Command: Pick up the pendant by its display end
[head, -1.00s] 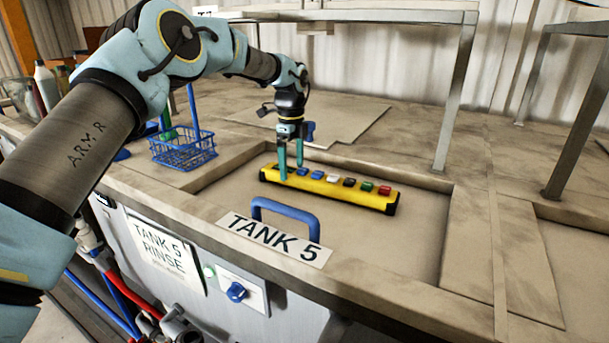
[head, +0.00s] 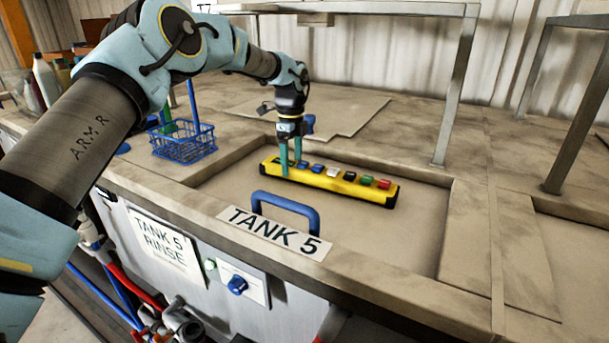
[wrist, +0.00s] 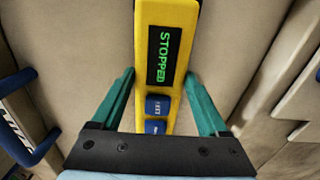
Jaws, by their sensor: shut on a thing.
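The pendant (head: 350,188) is a long yellow bar with dark end caps and a row of coloured buttons. It lies across the recessed surface behind the TANK 5 plate. My gripper (head: 290,170) is shut on its left end, with one green finger on each side. In the wrist view my gripper (wrist: 160,80) straddles the yellow pendant (wrist: 183,40) close by its display (wrist: 164,55), which reads STOPPED in green. Two blue buttons (wrist: 157,106) show between the fingers. The pendant's far end beyond the display is cut off in the wrist view.
A blue handle (head: 285,198) and the TANK 5 plate (head: 273,233) are in front of the pendant. A blue wire basket (head: 183,145) stands to the left. A metal frame leg (head: 455,90) rises behind right. The recess right of the pendant is clear.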

